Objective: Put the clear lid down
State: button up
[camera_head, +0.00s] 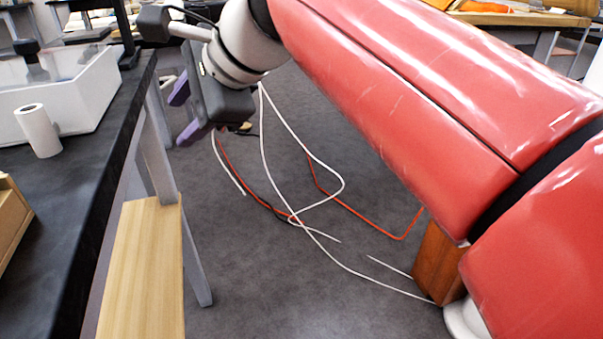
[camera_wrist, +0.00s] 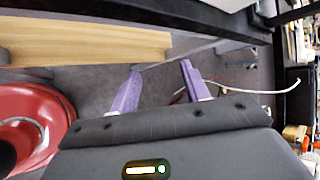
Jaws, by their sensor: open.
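The clear lid (camera_head: 62,65) appears to rest on top of a white bin (camera_head: 75,108) on the dark table at the left of the head view. A dark knob stands up near the lid's middle. The lid's left part is cut off by the picture edge. My gripper (camera_head: 184,112) has purple fingers and hangs beyond the table's right edge, to the right of the bin and apart from it. In the wrist view my gripper (camera_wrist: 160,70) is open, with only grey floor between its fingers. I cannot make out the lid in the wrist view.
A white paper roll (camera_head: 38,132) stands on the dark table (camera_head: 75,185) in front of the bin. A wooden box (camera_head: 12,220) is at the left edge. A wooden board (camera_head: 142,275) lies beside the table. Loose white and orange cables (camera_head: 330,190) lie on the floor.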

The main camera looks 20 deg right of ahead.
jog(key=s+d+f+n+h, duration=0.2)
jog(key=s+d+f+n, duration=0.2)
jog(key=f, duration=0.4)
jog(key=s+d+f+n+g+h, duration=0.1)
jog(key=s+d+f+n+h, duration=0.1)
jog(key=s+d+f+n, duration=0.2)
jog(key=s+d+f+n+h, duration=0.2)
jog(key=s+d+f+n, duration=0.2)
jog(key=f+n, duration=0.3)
notch_tip(320, 180, down, 5)
jog(key=shift+s+f+n+h, duration=0.1)
jog(key=shift+s+n+h, duration=0.15)
jog(key=shift+n+h, duration=0.05)
